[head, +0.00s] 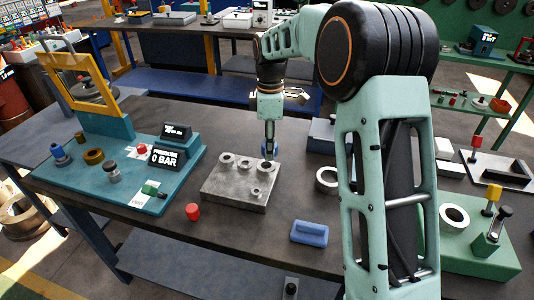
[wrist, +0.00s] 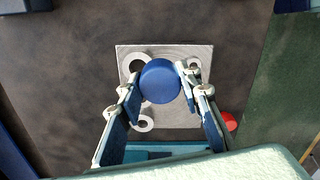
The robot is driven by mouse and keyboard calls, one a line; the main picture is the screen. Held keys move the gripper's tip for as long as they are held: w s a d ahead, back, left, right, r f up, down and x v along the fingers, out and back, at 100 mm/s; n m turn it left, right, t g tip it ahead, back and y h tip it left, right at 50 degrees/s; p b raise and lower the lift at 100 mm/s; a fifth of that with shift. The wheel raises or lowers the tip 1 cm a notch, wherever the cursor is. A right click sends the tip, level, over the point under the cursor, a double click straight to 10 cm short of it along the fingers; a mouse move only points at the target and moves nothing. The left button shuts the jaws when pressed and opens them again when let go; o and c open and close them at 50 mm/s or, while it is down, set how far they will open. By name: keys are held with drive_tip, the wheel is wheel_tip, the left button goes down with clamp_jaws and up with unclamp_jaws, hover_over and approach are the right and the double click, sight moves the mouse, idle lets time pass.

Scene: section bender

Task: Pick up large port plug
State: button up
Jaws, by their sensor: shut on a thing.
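The large port plug is a round blue plug (wrist: 160,82) held between the two fingers of my gripper (wrist: 158,86) in the wrist view. In the head view my gripper (head: 269,143) points down at the far edge of the grey metal block (head: 232,193). The blue plug (head: 271,152) shows at its fingertips. The block has several round ports on top and also shows in the wrist view (wrist: 190,126), behind the plug, which hides part of it. I cannot tell whether the plug touches the block.
A teal pressure panel (head: 130,180) stands left. A pale ring (head: 327,179) and green fixture (head: 470,245) are right.

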drive_tip(key=s+d+r+b, duration=0.1)
drive_tip(key=s+r, duration=0.3)
drive_tip(key=s, duration=0.5)
drive_tip(key=shift+s+d+r+b, duration=0.2)
drive_tip(key=shift+d+b, duration=0.1)
drive_tip(key=shift+b, duration=0.15)
drive_tip(key=shift+r, duration=0.1)
